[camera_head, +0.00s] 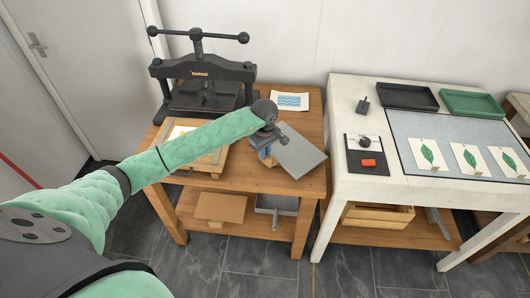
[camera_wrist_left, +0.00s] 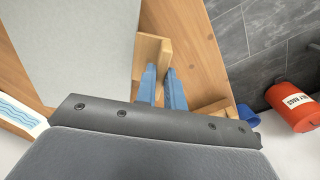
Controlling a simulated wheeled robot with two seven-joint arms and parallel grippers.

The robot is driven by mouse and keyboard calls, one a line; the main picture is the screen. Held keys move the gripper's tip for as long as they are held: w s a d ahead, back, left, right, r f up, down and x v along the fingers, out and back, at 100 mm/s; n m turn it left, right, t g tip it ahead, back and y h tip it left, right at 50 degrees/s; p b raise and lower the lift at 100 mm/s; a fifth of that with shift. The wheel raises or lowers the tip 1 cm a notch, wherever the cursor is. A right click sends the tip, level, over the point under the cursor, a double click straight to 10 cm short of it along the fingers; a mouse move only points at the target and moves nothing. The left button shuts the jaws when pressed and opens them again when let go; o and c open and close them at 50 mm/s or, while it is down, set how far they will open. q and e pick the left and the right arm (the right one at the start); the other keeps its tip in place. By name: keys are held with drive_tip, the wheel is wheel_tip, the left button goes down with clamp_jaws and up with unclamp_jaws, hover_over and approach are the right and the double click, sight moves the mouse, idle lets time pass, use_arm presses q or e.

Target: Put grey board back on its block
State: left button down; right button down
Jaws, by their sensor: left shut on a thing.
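The grey board (camera_head: 302,151) is a flat rectangle at the right part of the wooden table in the head view. It fills the upper left of the left wrist view (camera_wrist_left: 70,50). A light wooden tab (camera_wrist_left: 165,58) shows at its edge. My left gripper (camera_head: 267,158) is at the board's left edge in the head view. In the left wrist view its blue fingers (camera_wrist_left: 162,88) are shut on the wooden tab. I cannot tell whether the board touches what is under it. No separate block can be made out under it. My right gripper is not in view.
A black press (camera_head: 202,85) stands at the table's back left. A wooden frame (camera_head: 190,150) lies under my left arm. A blue wave print (camera_head: 290,101) lies behind the board. The white bench (camera_head: 340,130) on the right holds trays and leaf prints. An orange-red container (camera_wrist_left: 292,107) shows in the wrist view.

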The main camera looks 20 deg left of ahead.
use_arm(q)
drive_tip(key=c, duration=1.6)
unclamp_jaws()
drive_tip(key=shift+o, duration=0.5)
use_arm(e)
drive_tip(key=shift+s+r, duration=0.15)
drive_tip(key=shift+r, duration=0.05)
use_arm(q)
drive_tip(key=shift+r, duration=0.1)
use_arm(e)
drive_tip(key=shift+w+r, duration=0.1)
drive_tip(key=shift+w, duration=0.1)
